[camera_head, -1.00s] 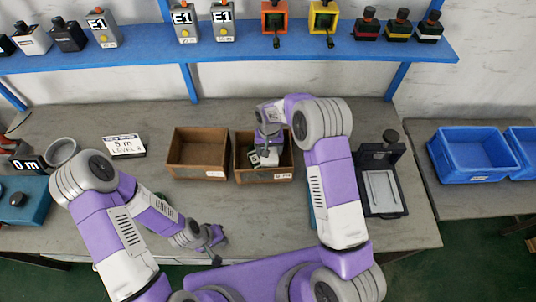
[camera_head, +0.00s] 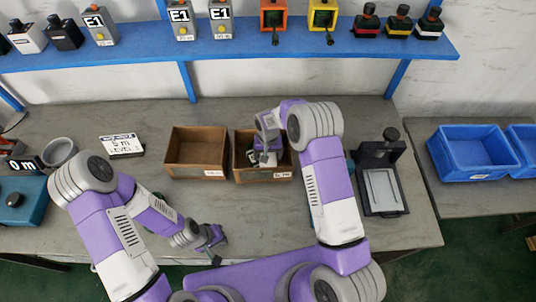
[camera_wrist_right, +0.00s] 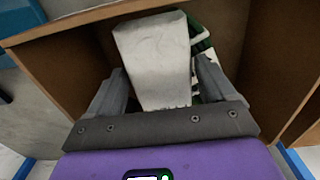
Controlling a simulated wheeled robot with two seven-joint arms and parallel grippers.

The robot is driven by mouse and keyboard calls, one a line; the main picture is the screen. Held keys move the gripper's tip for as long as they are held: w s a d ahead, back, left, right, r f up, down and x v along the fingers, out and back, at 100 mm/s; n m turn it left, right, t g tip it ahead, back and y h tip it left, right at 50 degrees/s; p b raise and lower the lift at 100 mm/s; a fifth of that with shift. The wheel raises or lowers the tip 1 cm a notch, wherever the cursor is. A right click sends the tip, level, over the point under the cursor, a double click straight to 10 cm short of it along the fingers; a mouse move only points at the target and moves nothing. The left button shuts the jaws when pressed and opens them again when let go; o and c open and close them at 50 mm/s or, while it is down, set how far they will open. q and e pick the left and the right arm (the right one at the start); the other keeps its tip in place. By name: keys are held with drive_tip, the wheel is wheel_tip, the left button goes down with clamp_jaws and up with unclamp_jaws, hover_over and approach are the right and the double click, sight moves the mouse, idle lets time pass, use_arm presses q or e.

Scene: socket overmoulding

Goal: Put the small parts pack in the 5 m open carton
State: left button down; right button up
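A whitish block-shaped pack (camera_wrist_right: 155,60), seemingly the small parts pack, sits between the fingers of my right gripper (camera_wrist_right: 160,80), both fingers close against its sides. This gripper (camera_head: 265,158) is inside the right-hand brown open carton (camera_head: 242,176); the carton wall (camera_wrist_right: 75,22) also shows in the right wrist view. Another brown open carton (camera_head: 172,168) beside it on the left looks empty. The labels on both cartons are too small to read surely. My left gripper (camera_head: 214,242) hangs low over the table's front; its finger gap is unclear.
A green-and-white item (camera_wrist_right: 205,42) lies behind the pack. A dark press-like device (camera_head: 382,185) stands right of my right arm. Blue bins (camera_head: 470,165) are on the right table. A blue shelf (camera_head: 300,50) runs above.

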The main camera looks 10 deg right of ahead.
drive_tip(key=shift+o, duration=1.1)
use_arm(q)
drive_tip(key=shift+r, duration=0.1)
use_arm(e)
drive_tip(key=shift+r, duration=0.15)
use_arm(q)
drive_tip(key=shift+r+p, duration=0.3)
drive_tip(key=shift+p, duration=0.1)
use_arm(e)
drive_tip(key=shift+r, duration=0.25)
use_arm(q)
drive_tip(key=shift+r, duration=0.1)
use_arm(e)
wheel_tip(320, 180, up, 12)
use_arm(q)
drive_tip(key=shift+r, duration=0.1)
use_arm(e)
drive_tip(key=shift+r, duration=0.15)
